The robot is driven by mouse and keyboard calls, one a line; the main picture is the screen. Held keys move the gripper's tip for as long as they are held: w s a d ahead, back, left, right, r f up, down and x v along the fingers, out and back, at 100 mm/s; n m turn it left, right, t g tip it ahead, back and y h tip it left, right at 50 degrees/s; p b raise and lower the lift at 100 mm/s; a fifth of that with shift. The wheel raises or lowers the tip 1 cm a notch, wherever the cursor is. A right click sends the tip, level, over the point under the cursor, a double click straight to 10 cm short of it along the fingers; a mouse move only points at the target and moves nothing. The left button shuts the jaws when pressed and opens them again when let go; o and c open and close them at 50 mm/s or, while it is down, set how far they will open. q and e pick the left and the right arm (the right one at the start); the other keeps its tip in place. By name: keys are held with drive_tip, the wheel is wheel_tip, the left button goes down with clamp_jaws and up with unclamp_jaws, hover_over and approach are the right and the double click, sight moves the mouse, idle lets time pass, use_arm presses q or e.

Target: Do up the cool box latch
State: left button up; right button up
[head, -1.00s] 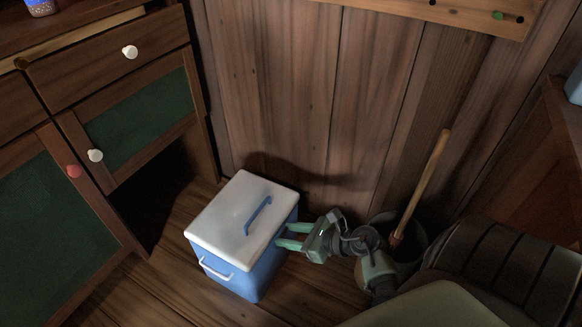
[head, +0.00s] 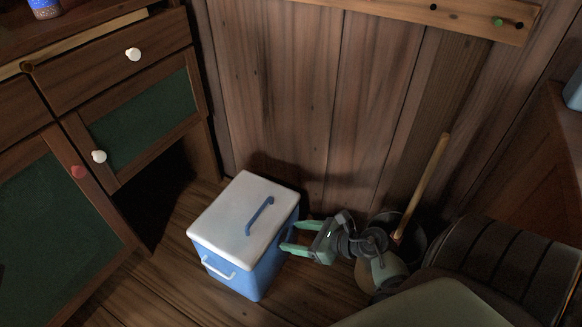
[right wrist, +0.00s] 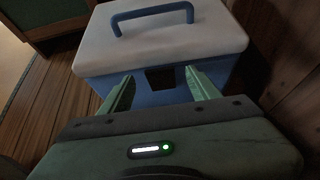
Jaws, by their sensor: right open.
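The cool box (head: 229,263) has a blue body, a white lid (head: 228,207) that lies shut on it, and a blue carry handle on top. A white bail (head: 217,270) shows on its left front face. My right gripper (head: 289,236) is open and empty at the box's right side, fingers pointing at it. In the right wrist view a dark rectangular piece (right wrist: 160,79) sits on the blue side just below the lid (right wrist: 160,45), between the open fingers. I cannot tell if it is the latch or whether the latch is fastened. My left gripper is out of view.
A wooden cabinet (head: 125,130) with green panels stands at the left. The plank wall (head: 290,100) is close behind the box. A dark bucket (head: 410,240) with a wooden-handled tool (head: 425,185) stands right of it. Floor (head: 170,290) is free in front.

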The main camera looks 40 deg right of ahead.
drive_tip(key=shift+p+v, duration=0.8)
drive_tip(key=shift+v, duration=2)
